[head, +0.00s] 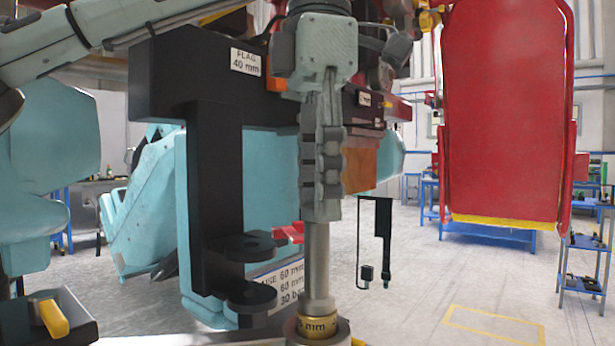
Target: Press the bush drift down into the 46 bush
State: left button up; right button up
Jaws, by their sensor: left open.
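The bush drift (317,262) is a plain grey metal rod that stands upright in the lower middle of the head view. Its wider foot sits at the brass-coloured bush (318,326), whose visible marking ends in "mm"; the number is not readable. A metal ring surrounds the lower part of the bush. My left gripper (321,208) points straight down over the drift. Its jaws are open, with the fingers in line with the drift's upper part, which they hide. I cannot tell whether a finger touches it. My right gripper is not in view.
A black bracket (215,190) marked "FLAG 40 mm" stands close left of the gripper, with black rings (250,294) near the drift. A yellow-handled black part (52,318) is at lower left. A large red seat-like body (505,110) hangs at right. Open floor lies beyond.

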aim_at(318, 294)
pick_arm(q)
notch_tip(318, 294, down, 2)
jog(key=shift+f+b, duration=0.1)
jog(key=shift+b, duration=0.25)
notch_tip(318, 294, down, 4)
jog(key=shift+r, duration=0.2)
jog(key=shift+f, duration=0.65)
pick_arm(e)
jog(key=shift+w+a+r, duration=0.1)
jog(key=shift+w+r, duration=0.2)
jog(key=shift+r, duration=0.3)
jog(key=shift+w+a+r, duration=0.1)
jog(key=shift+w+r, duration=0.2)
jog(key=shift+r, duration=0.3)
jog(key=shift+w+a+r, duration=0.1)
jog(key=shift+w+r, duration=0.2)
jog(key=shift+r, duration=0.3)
pick_arm(q)
jog(key=shift+c, duration=0.4)
grip_shut()
